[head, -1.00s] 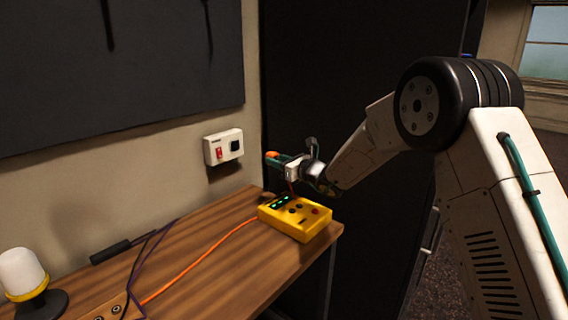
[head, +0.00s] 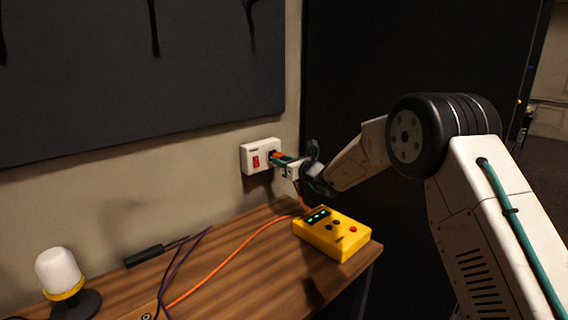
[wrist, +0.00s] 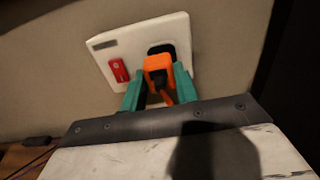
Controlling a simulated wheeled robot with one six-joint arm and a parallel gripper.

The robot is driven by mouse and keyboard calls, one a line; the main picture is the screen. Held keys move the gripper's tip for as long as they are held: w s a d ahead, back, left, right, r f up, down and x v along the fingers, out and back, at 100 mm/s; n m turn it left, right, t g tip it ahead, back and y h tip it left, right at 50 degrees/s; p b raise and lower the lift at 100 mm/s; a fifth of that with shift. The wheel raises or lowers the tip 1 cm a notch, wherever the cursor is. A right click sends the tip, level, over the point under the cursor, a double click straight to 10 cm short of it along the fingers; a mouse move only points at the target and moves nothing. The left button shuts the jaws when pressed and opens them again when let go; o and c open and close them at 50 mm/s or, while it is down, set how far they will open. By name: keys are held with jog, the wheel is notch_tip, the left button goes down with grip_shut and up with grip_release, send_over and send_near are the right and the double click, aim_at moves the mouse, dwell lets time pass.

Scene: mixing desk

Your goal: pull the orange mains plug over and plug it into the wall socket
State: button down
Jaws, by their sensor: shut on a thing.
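The white wall socket (head: 261,156) is on the wall above the back of the desk, with a red switch on its left and a black outlet on its right. My gripper (head: 282,158) is shut on the orange mains plug (wrist: 158,68). In the wrist view the teal fingers (wrist: 156,86) flank the plug, which is in front of the black outlet (wrist: 162,49) and covers its lower part. The plug looks to be at the socket face; I cannot tell how deep it sits. An orange cable (head: 235,254) runs from below the gripper across the desk.
A yellow box (head: 336,234) with green lights stands at the desk's right end, below my gripper. A white and yellow lamp (head: 61,272), a black bar-shaped object (head: 145,256) and purple cables (head: 183,262) are on the left of the wooden desk (head: 262,278).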

jog(key=shift+w+d, duration=0.15)
jog(key=shift+d, duration=0.05)
jog(key=shift+w+a+r, duration=0.1)
jog(key=shift+w+a, duration=0.2)
jog(key=shift+w+a, duration=0.4)
jog(key=shift+a, duration=0.1)
dwell(2.1)
jog(key=c, duration=1)
grip_release()
jog(key=v, duration=0.7)
jog(key=shift+s+d, duration=0.3)
